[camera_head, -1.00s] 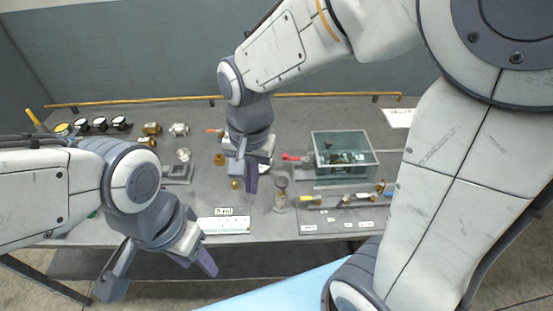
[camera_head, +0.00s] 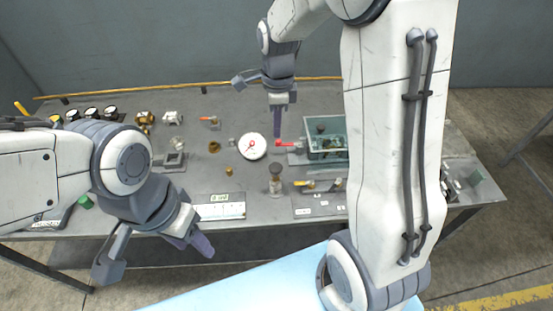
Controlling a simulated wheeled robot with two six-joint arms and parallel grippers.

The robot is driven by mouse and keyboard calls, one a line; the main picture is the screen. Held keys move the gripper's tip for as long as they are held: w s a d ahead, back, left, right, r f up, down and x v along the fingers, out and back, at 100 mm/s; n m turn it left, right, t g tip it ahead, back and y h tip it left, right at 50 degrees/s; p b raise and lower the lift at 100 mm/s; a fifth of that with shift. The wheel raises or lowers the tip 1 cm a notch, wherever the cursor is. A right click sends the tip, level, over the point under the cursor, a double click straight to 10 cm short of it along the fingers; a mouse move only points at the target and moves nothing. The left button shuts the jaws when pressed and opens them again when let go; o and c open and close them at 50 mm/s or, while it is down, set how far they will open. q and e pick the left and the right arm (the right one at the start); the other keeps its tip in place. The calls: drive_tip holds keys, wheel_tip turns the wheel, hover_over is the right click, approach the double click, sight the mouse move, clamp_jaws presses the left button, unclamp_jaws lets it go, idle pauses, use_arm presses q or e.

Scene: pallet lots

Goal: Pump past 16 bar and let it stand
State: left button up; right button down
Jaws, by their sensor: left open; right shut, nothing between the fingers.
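A round white gauge (camera_head: 252,146) with a red needle lies face up mid-bench; its scale is too small to read. To its right a red lever (camera_head: 290,143) sticks out beside an open greenish tank (camera_head: 326,155) with dark parts inside. My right gripper (camera_head: 279,125) is shut and empty, pointing down just behind the red lever; I cannot tell whether it touches it. My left gripper (camera_head: 155,253) is open and empty in front of the bench's near left edge.
Several small gauges (camera_head: 91,113) and brass fittings (camera_head: 145,118) stand at the back left. A small glass-topped piece (camera_head: 276,178) stands near the front, by a scale strip with a display (camera_head: 218,206). A labelled tray with tools (camera_head: 318,200) lies right. My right arm hides part of the bench.

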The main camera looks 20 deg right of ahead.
sight(277, 168)
wheel_tip(277, 168, down, 13)
drive_tip(key=p, duration=0.3)
drive_tip(key=shift+a, duration=0.1)
drive_tip(key=shift+f, duration=0.1)
wheel_tip(277, 168, down, 4)
drive_tip(key=shift+r+b, duration=0.1)
drive_tip(key=shift+b, duration=1.15)
drive_tip(key=shift+s, duration=0.1)
drive_tip(key=shift+r, duration=0.1)
